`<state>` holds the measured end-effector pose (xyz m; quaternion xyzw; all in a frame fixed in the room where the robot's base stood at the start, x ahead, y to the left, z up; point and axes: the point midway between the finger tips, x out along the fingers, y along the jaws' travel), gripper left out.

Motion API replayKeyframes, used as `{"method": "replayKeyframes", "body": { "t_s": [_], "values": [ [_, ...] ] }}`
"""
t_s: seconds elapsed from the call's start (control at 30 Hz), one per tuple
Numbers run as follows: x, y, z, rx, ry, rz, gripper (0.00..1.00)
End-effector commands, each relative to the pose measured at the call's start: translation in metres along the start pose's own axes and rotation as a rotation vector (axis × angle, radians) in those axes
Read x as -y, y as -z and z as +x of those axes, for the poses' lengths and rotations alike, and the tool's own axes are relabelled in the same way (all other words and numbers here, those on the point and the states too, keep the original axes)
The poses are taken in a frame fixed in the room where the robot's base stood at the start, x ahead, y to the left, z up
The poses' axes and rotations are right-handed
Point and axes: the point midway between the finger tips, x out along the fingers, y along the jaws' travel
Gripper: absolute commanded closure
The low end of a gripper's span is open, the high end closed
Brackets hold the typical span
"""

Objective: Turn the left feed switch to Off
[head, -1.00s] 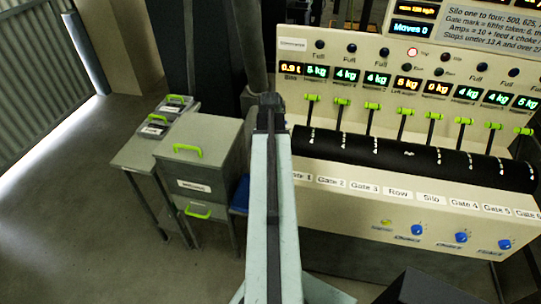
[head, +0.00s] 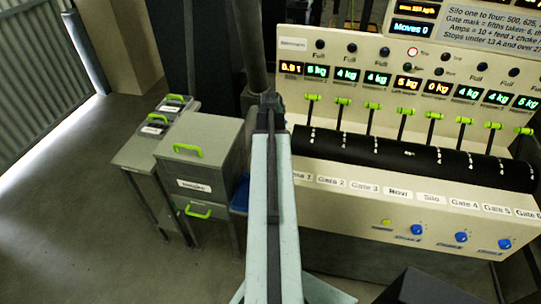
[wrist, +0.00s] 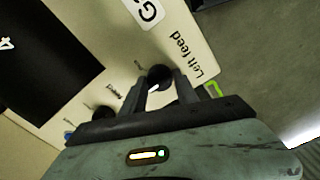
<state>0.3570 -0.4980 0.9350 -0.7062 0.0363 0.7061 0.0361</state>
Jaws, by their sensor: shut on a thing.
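The left feed switch (wrist: 159,74) is a round dark knob on the cream panel, with the printed words "Left feed" (wrist: 184,57) beside it in the wrist view. My gripper (wrist: 160,87) is at the knob, with one finger on each side, shut on it. Part of the knob is hidden by the fingers, and I cannot tell which position it points to. In the head view the switch and my fingertips do not show; my own arm covers the left end of the panel.
The cream console (head: 350,205) carries a row of green-topped levers (head: 373,106) above a black roller. Blue knobs (head: 417,229) and a yellow button (head: 386,222) sit on its lower front. A grey cabinet (head: 196,165) stands left of my arm. Floor farther left is clear.

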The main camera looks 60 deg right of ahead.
Motion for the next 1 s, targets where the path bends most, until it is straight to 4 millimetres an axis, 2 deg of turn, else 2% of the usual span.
{"method": "replayKeyframes", "body": {
  "t_s": [0.57,0.6,0.67,1.0],
  "values": [
    [0.0019,-0.0004,0.0004,0.003,0.005,-0.033,1.00],
    [0.0019,-0.0004,0.0004,0.002,0.004,-0.033,0.56],
    [0.0017,-0.0002,0.0004,0.002,0.004,-0.033,0.43],
    [0.0009,0.0004,-0.0020,0.001,0.001,-0.032,0.43]
  ]
}}
